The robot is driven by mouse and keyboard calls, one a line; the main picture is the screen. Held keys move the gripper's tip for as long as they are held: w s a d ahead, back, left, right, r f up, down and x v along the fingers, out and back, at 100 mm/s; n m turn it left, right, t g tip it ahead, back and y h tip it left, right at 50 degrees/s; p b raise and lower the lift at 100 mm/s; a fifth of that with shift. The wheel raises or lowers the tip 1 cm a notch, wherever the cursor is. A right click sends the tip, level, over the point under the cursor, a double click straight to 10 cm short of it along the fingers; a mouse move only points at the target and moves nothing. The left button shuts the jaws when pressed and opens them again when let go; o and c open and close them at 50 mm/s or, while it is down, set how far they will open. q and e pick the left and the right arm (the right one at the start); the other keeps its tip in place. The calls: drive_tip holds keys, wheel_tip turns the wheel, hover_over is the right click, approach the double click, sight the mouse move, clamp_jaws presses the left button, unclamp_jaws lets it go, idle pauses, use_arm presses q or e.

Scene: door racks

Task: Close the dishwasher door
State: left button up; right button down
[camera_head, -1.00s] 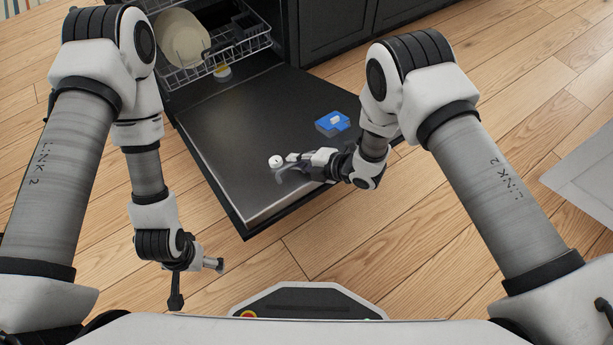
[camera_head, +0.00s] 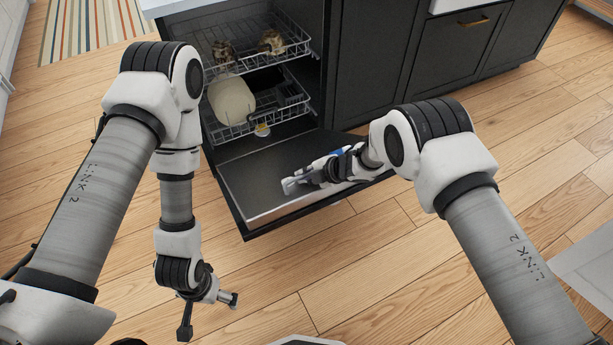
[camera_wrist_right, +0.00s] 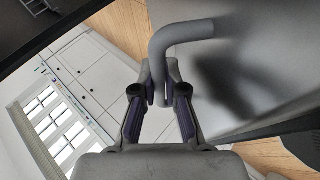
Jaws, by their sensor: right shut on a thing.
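The dishwasher door (camera_head: 250,195) is folded open in front of the dishwasher, its grey inner face turned up. My right gripper (camera_head: 288,185) is over the door's front part in the head view. In the right wrist view its fingers (camera_wrist_right: 163,92) are shut on a grey bent bar (camera_wrist_right: 180,36), beside a grey panel with a shadow on it. I cannot tell how the bar joins the door. My left gripper (camera_head: 209,316) is open and empty, above the floor left of the door.
The upper rack (camera_head: 285,36) holds two brown items. The lower rack (camera_head: 290,100) holds a pale plate (camera_head: 232,102), with a small yellow-and-white item (camera_head: 262,130) near its front. Dark cabinets (camera_head: 375,60) stand to the right. The wooden floor (camera_head: 390,260) in front is clear.

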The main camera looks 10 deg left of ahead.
drive_tip(key=c, duration=1.5)
unclamp_jaws()
drive_tip(key=shift+a, duration=0.1)
